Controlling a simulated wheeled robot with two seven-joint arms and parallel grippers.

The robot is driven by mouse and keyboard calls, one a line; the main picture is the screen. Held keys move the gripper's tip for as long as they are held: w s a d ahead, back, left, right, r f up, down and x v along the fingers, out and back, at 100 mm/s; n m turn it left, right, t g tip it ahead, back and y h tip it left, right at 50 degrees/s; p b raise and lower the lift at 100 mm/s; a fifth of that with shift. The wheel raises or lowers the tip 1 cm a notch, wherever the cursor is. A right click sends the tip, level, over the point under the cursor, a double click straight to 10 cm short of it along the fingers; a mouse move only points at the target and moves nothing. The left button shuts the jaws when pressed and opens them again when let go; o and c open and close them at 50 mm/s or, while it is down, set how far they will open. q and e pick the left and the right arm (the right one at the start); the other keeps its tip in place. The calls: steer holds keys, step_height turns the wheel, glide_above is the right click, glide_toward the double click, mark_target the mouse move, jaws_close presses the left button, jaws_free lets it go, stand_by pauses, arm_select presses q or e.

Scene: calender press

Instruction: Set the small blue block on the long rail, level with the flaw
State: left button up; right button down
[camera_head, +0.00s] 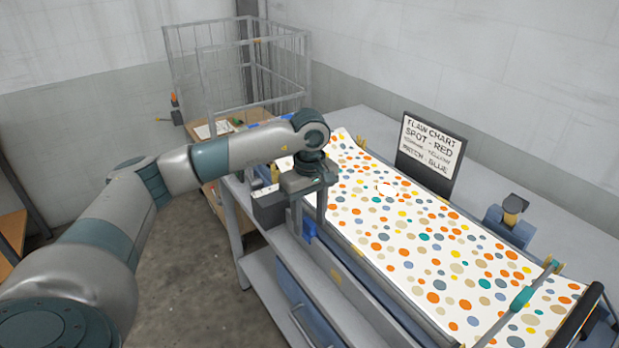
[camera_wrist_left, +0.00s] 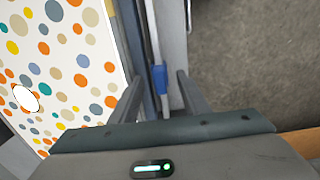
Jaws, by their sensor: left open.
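A small blue block (camera_head: 309,231) sits at the near-left end of the long rail (camera_head: 372,283) along the front edge of the patterned sheet. In the left wrist view the blue block (camera_wrist_left: 160,78) shows on the rail (camera_wrist_left: 151,35), between my finger tips. My left gripper (camera_head: 308,218) is open, pointing down over the block, one finger on each side; contact cannot be told. The flaw (camera_head: 386,189) is a white oval patch on the dotted sheet (camera_head: 350,165), also in the left wrist view (camera_wrist_left: 25,99). My right gripper is not in view.
A flaw chart (camera_head: 431,148) stands behind the sheet; its line "PATCH - BLUE" is readable. A teal piece (camera_head: 523,297) sits on a bar across the sheet's right end. A blue-grey device (camera_head: 509,220) stands behind. A wire cage (camera_head: 238,70) is at back left.

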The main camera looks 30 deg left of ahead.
arm_select(q)
step_height(320, 180, up, 15)
steer(key=b, duration=0.3)
steer(key=shift+f, duration=0.2)
stand_by(1.1)
